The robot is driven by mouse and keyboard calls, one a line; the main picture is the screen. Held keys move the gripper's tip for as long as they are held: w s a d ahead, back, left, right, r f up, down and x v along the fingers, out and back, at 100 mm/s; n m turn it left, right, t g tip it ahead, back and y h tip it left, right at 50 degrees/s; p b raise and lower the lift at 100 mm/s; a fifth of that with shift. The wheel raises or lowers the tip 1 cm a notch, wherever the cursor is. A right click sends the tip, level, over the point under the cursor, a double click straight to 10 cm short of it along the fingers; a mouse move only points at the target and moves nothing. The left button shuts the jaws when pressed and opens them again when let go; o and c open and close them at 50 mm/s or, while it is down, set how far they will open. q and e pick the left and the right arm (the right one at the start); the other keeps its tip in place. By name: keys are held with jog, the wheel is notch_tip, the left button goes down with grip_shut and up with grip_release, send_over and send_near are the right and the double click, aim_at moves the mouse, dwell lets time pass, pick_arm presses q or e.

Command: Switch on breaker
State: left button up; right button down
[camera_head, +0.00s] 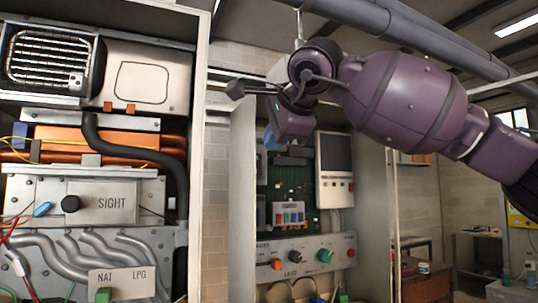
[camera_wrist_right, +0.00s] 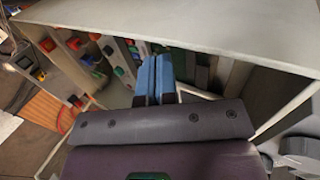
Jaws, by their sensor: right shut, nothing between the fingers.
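My right gripper (camera_head: 272,140) hangs in front of the upper part of the open right-hand cabinet (camera_head: 243,190), its blue fingers pointing down. In the right wrist view the two blue fingers (camera_wrist_right: 155,80) are pressed together with nothing between them. A dark grey block (camera_head: 293,157), possibly the breaker, sits on the green board just right of and below the fingertips, partly hidden by the gripper. I cannot tell whether they touch, nor the switch position. In the wrist view dark grey parts (camera_wrist_right: 200,72) lie just beyond the fingers. My left gripper is not in view.
A white unit with a screen (camera_head: 335,168) stands to the right. The left cabinet (camera_head: 110,202), with pipes and a SIGHT panel, fills the left.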

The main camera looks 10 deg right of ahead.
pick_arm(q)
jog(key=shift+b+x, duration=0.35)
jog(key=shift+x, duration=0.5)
pick_arm(e)
jog(key=shift+r+v, duration=0.15)
jog(key=shift+v, duration=1.3)
jog(key=shift+r+v, duration=0.15)
jog(key=shift+v, duration=1.3)
